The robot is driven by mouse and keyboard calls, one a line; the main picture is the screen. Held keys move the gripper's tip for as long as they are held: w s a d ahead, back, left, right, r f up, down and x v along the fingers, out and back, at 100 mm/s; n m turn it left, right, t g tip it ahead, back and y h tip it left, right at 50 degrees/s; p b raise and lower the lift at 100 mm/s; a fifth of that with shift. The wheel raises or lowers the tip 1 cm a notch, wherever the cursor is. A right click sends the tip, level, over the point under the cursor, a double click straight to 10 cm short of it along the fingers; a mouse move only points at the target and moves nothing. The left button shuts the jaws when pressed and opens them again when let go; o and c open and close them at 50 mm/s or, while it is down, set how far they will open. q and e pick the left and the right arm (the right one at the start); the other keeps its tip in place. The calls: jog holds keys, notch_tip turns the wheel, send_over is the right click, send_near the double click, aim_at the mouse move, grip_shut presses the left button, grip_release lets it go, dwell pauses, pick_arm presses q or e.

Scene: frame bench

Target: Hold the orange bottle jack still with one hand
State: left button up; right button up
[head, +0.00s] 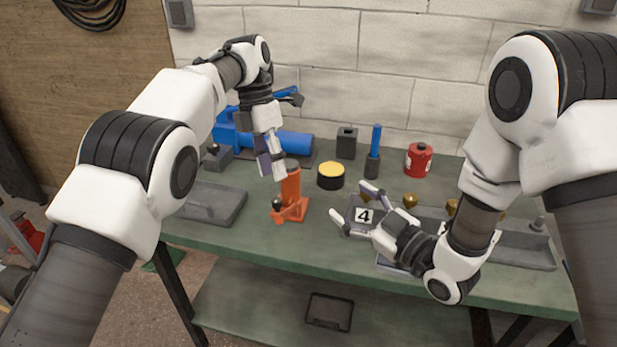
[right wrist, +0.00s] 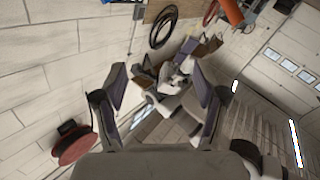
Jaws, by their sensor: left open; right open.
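The orange bottle jack (head: 290,190) stands upright on the green bench, left of the middle in the head view. My left gripper (head: 270,163) points down and is open. Its fingers are at the upper left of the jack and overlap its top edge in the picture; I cannot tell if they touch it.
A black tin with a yellow lid (head: 331,176) stands just right of the jack. A red can (head: 418,160), a blue-handled tool (head: 374,150) and a dark block (head: 346,142) stand behind.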

aim_at(298, 173)
jog(key=w+a+r+n+g, duration=0.25)
jog(key=w+n, duration=0.65)
jog(key=n, duration=1)
jog(key=w+a+f+n, duration=0.1)
jog(key=w+f+n, duration=0.1)
jog(key=n, duration=0.3)
jog(key=w+a+f+n+y, duration=0.1)
jog(key=w+a+f+n, duration=0.1)
jog(key=n, duration=0.3)
jog(key=w+a+f+n+y, duration=0.1)
jog(key=w+a+f+n, duration=0.1)
jog(key=f+n, duration=0.1)
jog(key=shift+w+f+n, duration=0.15)
jog(key=shift+w+n, duration=0.1)
jog(key=shift+n, duration=0.65)
jog(key=shift+w+a, duration=0.15)
jog(key=shift+a, duration=0.2)
jog(key=x, duration=0.7)
grip_shut()
